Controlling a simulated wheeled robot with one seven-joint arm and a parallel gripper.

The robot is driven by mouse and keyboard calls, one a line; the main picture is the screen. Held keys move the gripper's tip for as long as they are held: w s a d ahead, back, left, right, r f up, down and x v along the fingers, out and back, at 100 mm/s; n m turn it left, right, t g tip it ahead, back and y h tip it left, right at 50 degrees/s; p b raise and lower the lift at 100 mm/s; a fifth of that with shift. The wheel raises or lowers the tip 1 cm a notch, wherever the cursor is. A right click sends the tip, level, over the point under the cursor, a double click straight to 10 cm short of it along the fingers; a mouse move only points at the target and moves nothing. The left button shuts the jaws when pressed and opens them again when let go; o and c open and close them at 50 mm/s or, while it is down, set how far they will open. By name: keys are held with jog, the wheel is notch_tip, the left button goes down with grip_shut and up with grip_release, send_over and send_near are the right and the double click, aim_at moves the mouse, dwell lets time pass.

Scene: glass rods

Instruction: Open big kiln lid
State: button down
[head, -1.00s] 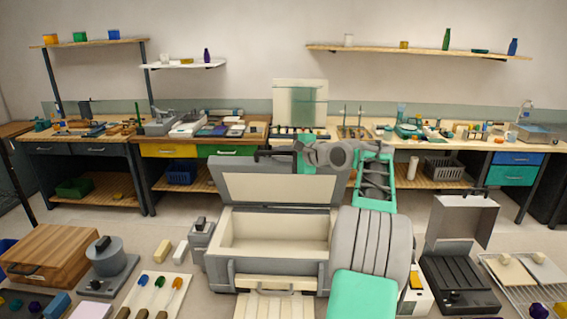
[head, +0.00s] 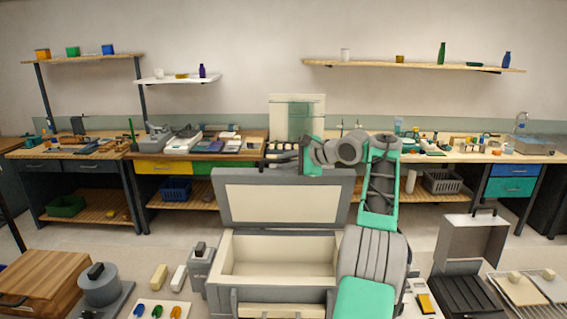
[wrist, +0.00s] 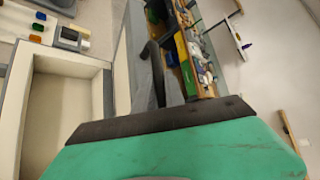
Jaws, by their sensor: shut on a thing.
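The big kiln (head: 215,280) is a grey box with a cream inside, standing on the floor at the centre of the head view. Its lid (head: 280,202) stands steeply raised at the back, cream inner face toward me. The open chamber also shows in the wrist view (wrist: 55,110). My gripper (head: 287,157) is at the lid's top edge, shut on the lid handle. The grip itself is largely hidden behind the lid and my green gripper part. In the wrist view, a dark curved handle piece (wrist: 156,72) shows beside the lid.
A wooden box (head: 45,275) and a grey round pot (head: 98,285) stand at the left. A smaller open case (head: 470,245) stands at the right. Workbenches with tools (head: 160,155) line the wall behind the kiln.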

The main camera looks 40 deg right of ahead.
jog(key=shift+f, duration=0.25)
jog(key=c, duration=1.4)
grip_release()
jog(key=shift+r, duration=0.1)
jog(key=v, duration=0.7)
jog(key=shift+s+r, duration=0.25)
jog(key=shift+c, duration=0.3)
